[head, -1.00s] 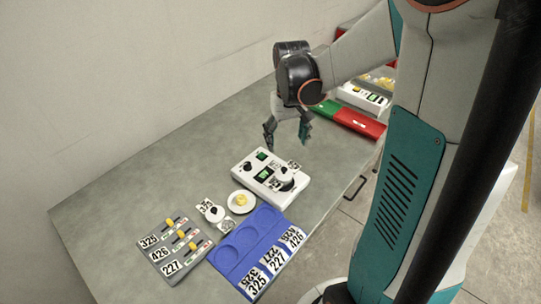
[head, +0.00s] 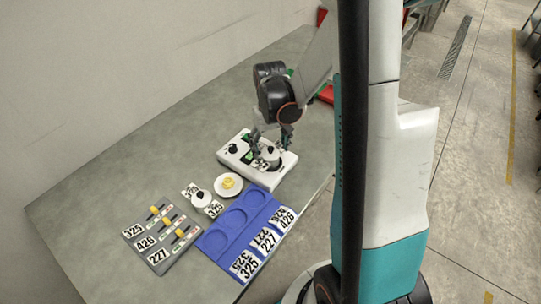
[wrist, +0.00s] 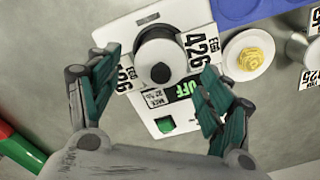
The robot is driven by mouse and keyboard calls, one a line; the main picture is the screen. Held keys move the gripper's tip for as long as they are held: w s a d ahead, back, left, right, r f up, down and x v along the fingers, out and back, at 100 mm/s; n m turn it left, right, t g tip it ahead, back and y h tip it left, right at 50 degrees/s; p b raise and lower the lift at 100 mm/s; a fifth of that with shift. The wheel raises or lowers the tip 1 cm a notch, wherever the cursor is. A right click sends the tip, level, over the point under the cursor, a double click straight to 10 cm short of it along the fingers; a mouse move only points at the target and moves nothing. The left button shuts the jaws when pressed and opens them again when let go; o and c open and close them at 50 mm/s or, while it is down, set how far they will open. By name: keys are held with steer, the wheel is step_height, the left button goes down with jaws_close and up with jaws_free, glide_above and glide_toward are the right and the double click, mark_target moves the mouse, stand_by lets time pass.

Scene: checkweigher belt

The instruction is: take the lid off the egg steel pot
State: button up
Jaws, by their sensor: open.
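A steel pot (head: 270,158) with a lid and a dark knob stands on the white device (head: 232,160). In the wrist view the round lid (wrist: 160,62) shows between my fingers, with number labels beside it, one reading 426. My gripper (head: 271,141) is open above this pot, and in the wrist view its fingertips (wrist: 160,88) lie on either side of the knob, with nothing held. A second lidded pot (head: 200,198) stands on the table, with labels reading 325. The writing naming the contents is too small to read.
A white plate (head: 238,187) with a yellow item lies between the device and the second pot. A blue tray (head: 215,238) with round recesses and number cards is in front. A grey board (head: 153,250) with yellow-handled sliders is at left. Bare table lies behind.

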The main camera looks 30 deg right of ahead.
steer(key=shift+f, duration=0.45)
steer(key=c, duration=0.9)
steer(key=shift+r, duration=0.1)
steer(key=shift+c, duration=0.2)
